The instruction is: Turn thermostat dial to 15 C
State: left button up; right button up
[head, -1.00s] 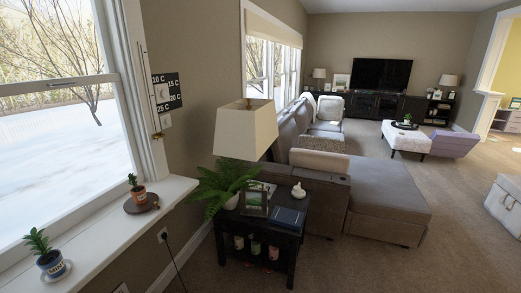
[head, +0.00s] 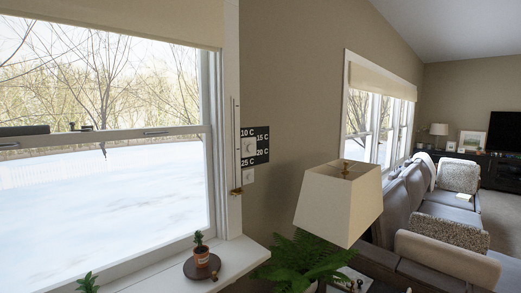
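The thermostat dial (head: 249,147) is a small pale knob on the wall just right of the window frame. It sits on a black panel (head: 263,146) with white labels: 10 C at upper left, 15 C at upper right, 20 C at lower right and 25 C at lower left. The dial's pointing direction is too small to tell. Neither of my grippers shows in the head view, and nothing covers the dial.
A windowsill (head: 225,262) with a potted cactus (head: 201,256) on a round brown tray runs below the dial. A lamp (head: 338,203) and a green fern (head: 300,262) stand to its right. A thin rod (head: 235,140) hangs beside the panel. A sofa (head: 410,185) lies further right.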

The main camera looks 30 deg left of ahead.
aim_at(250, 148)
jog(key=i+u, duration=0.1)
jog(key=i, duration=0.7)
jog(key=i+l+u, duration=0.2)
jog(key=i, duration=0.25)
jog(key=i+l+u, duration=0.2)
jog(key=i, duration=0.2)
jog(key=j, duration=0.1)
